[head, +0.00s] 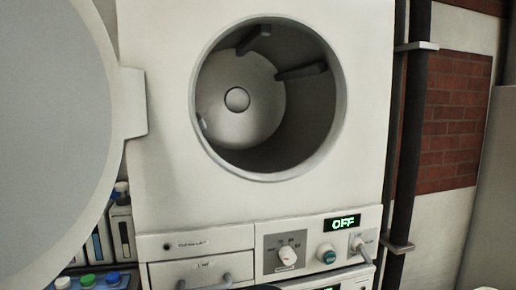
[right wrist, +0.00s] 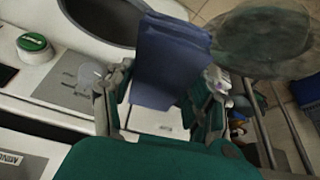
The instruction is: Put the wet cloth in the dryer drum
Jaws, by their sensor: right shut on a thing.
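The dryer drum (head: 240,100) shows through the round opening of the white dryer (head: 160,60) in the head view. Its inside is grey with dark paddles, and I see no cloth in it. The round dryer door (head: 50,130) stands open at the left. In the right wrist view my right gripper (right wrist: 165,105) is shut on a folded blue cloth (right wrist: 172,60), which sticks out beyond the fingers. The cloth's lower end is partly hidden between them. Whether it is wet I cannot tell. My left gripper shows in neither view.
The panel below the drum has a display reading OFF (head: 343,222), a white dial (head: 287,256) and a green button (head: 327,253). A dark vertical pipe (head: 410,130) runs right of the dryer. Bottles (head: 121,225) stand at lower left, beneath the door. The drum opening looks unobstructed.

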